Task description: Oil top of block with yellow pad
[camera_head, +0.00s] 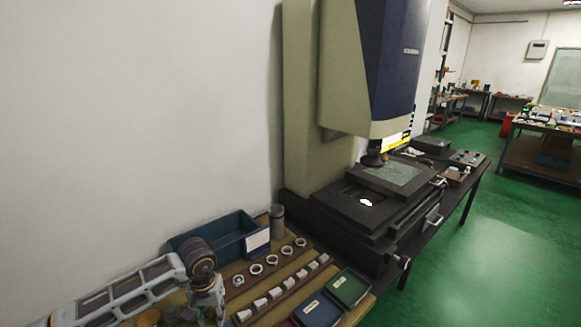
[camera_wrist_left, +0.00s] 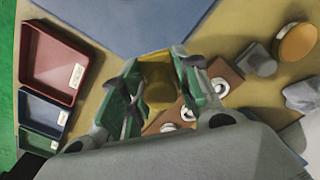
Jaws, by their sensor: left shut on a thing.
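My left gripper (camera_head: 208,304) reaches down over the near left of the workbench in the head view. In the left wrist view its green fingers (camera_wrist_left: 158,78) are closed on a dull yellow piece (camera_wrist_left: 160,88), which looks like the yellow pad; the fingers partly hide it. A grey block (camera_wrist_left: 260,59) stands to the right, apart from the gripper, close to a round orange disc (camera_wrist_left: 298,42). I cannot tell whether this is the task's block. The disc also shows at the bottom of the head view (camera_head: 148,317). My right gripper is not in view.
A blue bin (camera_head: 212,241) stands at the back beside a grey cylinder (camera_head: 277,222). Brown racks hold several metal rings (camera_head: 257,269) and several pale pieces (camera_head: 275,293). Green (camera_head: 349,287) and blue (camera_head: 317,311) trays line the right edge. A large machine (camera_head: 350,210) stands beyond.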

